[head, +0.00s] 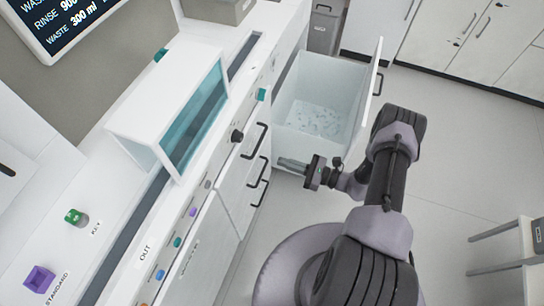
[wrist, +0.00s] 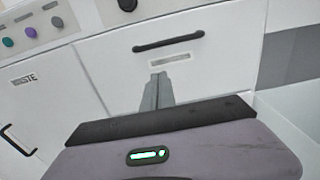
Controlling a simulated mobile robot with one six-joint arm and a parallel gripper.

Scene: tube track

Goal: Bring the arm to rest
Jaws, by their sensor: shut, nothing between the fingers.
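My gripper (head: 291,164) is at the end of my bent arm, in front of the lower cabinet fronts. Its fingers are together and hold nothing. In the wrist view the shut fingers (wrist: 157,92) point at a white drawer front with a black handle (wrist: 168,43). In the head view the gripper is beside the near side of a pulled-out drawer (head: 318,112). I cannot tell whether it touches anything.
The open drawer has a black handle (head: 379,84) and many small clear pieces inside. A white hooded unit with a teal window (head: 196,120) stands on the counter. A green key knob (head: 76,216) and purple block (head: 39,279) sit at left. A stool (head: 510,245) stands at right; floor between is clear.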

